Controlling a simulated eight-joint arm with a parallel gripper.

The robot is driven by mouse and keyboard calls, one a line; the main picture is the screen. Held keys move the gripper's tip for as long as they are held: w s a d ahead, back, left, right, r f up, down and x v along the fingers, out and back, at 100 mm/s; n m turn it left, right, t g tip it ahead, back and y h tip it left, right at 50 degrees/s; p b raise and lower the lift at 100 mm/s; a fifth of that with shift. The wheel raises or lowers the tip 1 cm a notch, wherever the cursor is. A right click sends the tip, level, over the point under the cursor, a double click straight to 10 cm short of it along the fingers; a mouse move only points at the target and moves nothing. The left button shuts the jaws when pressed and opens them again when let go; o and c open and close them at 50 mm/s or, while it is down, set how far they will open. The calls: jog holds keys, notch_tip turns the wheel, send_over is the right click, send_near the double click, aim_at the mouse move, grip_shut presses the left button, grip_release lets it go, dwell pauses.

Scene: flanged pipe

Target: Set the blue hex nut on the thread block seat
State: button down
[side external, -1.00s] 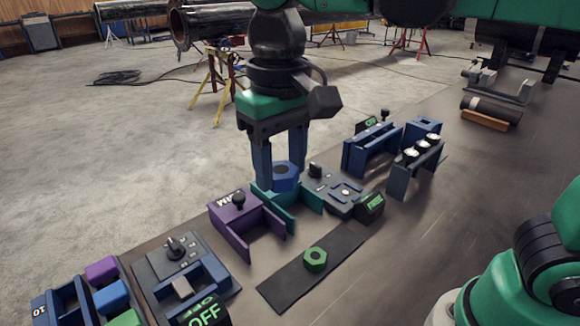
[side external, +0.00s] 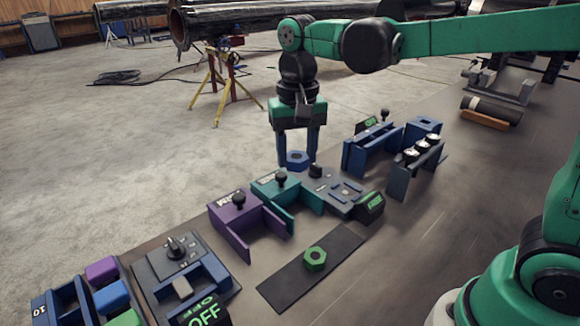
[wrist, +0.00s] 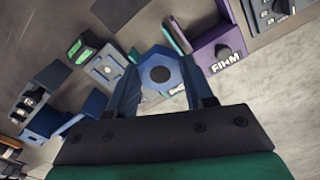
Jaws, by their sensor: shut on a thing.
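The blue hex nut (side external: 296,160) is between the two blue fingers of my gripper (side external: 298,164), which is shut on it. The nut is held above the bench, behind the teal bracket and the grey panel. In the wrist view the nut (wrist: 161,74) shows its dark hole between the fingertips. I cannot tell for sure which part is the thread block seat. A grey panel (side external: 338,203) with a black knob, a small raised frame with a pale centre and a green-lit display stands just right of and below the nut. It also shows in the wrist view (wrist: 106,67).
The teal bracket (side external: 268,190) and purple bracket (side external: 232,213) stand to the left. A green hex nut (side external: 315,258) lies on a dark strip (side external: 285,287) in front. A blue rack (side external: 372,148) and a gauge holder (side external: 416,165) stand to the right.

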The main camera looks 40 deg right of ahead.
aim_at(345, 193)
jog(key=d+f+m, duration=0.1)
jog(key=d, duration=0.1)
jog(key=w+d+f+m, duration=0.1)
jog(key=d+f, duration=0.1)
jog(key=d, duration=0.1)
jog(key=d+f+m, duration=0.1)
jog(key=d+f, duration=0.1)
jog(key=shift+w+d, duration=0.2)
jog(key=shift+d, duration=0.05)
jog(key=d+f+m, duration=0.1)
jog(key=d, duration=0.1)
jog(key=s+d+f+m, duration=0.1)
jog(key=d+f, duration=0.1)
jog(key=d+f+m, duration=0.1)
jog(key=d+f, duration=0.1)
jog(key=d, duration=0.1)
jog(key=shift+s+m, duration=0.25)
jog(key=shift+m, duration=0.05)
jog(key=shift+f, duration=1.15)
jog(key=shift+f, duration=0.45)
jog(key=shift+c, duration=1.3)
grip_release()
jog(key=shift+o, duration=0.2)
